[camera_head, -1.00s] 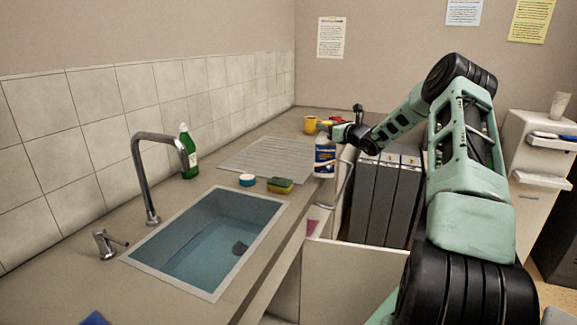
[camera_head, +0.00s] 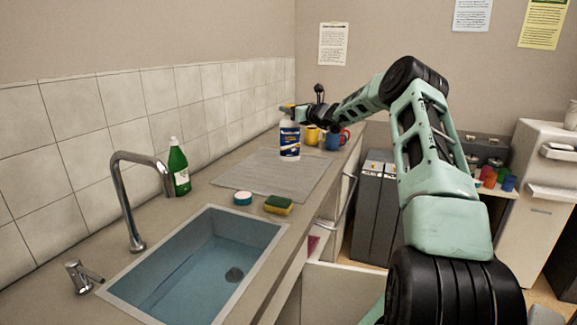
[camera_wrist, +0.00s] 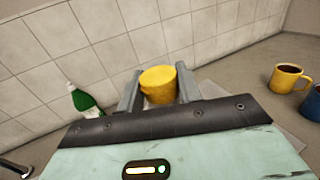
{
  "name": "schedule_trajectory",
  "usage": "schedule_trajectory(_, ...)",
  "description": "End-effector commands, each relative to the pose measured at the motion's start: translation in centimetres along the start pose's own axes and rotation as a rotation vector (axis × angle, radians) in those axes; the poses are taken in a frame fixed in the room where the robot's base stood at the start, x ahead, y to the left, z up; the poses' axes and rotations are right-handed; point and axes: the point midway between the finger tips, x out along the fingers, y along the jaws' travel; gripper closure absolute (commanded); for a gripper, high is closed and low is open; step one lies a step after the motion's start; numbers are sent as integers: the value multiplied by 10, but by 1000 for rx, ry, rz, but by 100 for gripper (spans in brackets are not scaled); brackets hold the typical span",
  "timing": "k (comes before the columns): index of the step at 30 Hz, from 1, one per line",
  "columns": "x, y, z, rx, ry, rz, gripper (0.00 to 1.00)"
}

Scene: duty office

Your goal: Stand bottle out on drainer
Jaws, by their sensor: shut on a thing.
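A white bottle with a blue label (camera_head: 290,142) and a yellow cap (camera_wrist: 158,80) is upright over the far part of the grey ridged drainer (camera_head: 262,180). My gripper (camera_head: 291,108) is shut on it near the top, reaching in from the far right. In the wrist view the two fingers stand on either side of the yellow cap. The bottle's base appears at or just above the drainer surface; I cannot tell whether it touches. The bottle's upper part is partly hidden by the gripper.
A green bottle (camera_head: 179,168) stands by the tiled wall, left of the drainer. A yellow mug (camera_head: 311,135) and a blue mug (camera_head: 333,140) stand behind the bottle. A sponge (camera_head: 278,205) and a blue-white tub (camera_head: 242,198) sit between drainer and sink (camera_head: 200,265). The drainer's near part is clear.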

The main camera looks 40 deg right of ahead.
Motion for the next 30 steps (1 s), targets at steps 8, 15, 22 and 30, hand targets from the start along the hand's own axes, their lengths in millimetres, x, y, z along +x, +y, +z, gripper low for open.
schedule_trajectory(8,0,0,-43,2,-1,0,100)
schedule_trajectory(15,0,0,-59,1,-2,-1,100)
schedule_trajectory(22,0,0,-87,3,-2,0,100)
schedule_trajectory(30,0,0,-91,0,-3,-1,100)
